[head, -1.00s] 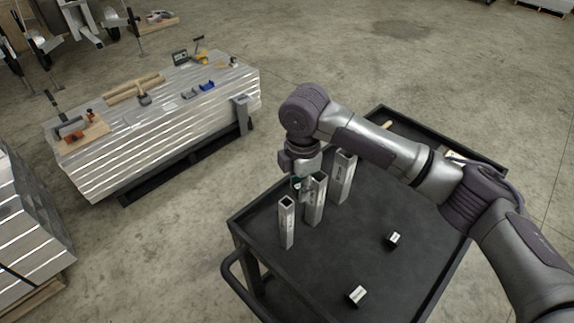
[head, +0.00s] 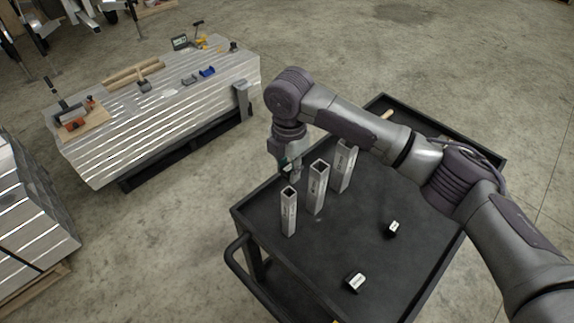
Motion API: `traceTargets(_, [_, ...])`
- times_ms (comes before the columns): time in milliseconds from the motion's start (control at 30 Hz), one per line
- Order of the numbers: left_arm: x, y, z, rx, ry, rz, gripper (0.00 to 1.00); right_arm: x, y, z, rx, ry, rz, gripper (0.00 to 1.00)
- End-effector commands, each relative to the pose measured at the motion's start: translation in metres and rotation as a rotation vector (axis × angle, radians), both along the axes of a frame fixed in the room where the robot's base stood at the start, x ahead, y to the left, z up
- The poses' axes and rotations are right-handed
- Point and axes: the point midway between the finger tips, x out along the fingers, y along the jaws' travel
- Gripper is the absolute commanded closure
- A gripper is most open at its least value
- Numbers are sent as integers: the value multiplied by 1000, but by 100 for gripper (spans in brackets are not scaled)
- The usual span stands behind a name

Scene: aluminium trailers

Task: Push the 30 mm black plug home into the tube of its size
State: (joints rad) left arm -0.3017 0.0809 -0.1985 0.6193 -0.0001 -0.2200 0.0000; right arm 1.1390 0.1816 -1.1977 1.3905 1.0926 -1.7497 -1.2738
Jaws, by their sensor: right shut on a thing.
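My right gripper (head: 289,168) points down, shut on a small black plug (head: 288,173) that is mostly hidden between the fingers. It is just behind and above the open top of the front square tube (head: 289,213), apart from it in the picture. A middle tube (head: 317,188) and a back tube (head: 344,168) stand upright in a row with it on the black cart; my arm partly covers the back one. Size marks on the tubes are too small to read. Two more black plugs with white labels lie on the cart, one (head: 391,230) farther back, one (head: 355,282) near the front.
The black cart (head: 322,268) has a raised rim and a handle at its left. Its middle is clear around the loose plugs. A stack of aluminium profiles (head: 150,140) with tools on top stands at the left, across open floor.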

Motion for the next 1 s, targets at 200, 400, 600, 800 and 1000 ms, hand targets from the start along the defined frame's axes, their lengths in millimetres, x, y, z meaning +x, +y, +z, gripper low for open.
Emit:
traceTargets(200, [0,-1,-4,-2,0,0,48,-1,0,-14,-1,2,0,89])
traceTargets(400, [0,-3,-8,-3,1,-1,48,0,0,-26,-1,1,0,89])
traceTargets(600, [0,-3,-12,-3,0,-1,48,0,0,-38,0,1,1,89])
traceTargets(800, [1,-3,-17,-3,-1,-1,48,-1,0,-50,-1,3,1,89])
traceTargets(1000, [1,-3,-20,-3,-2,-1,48,0,0,-61,-1,1,0,89])
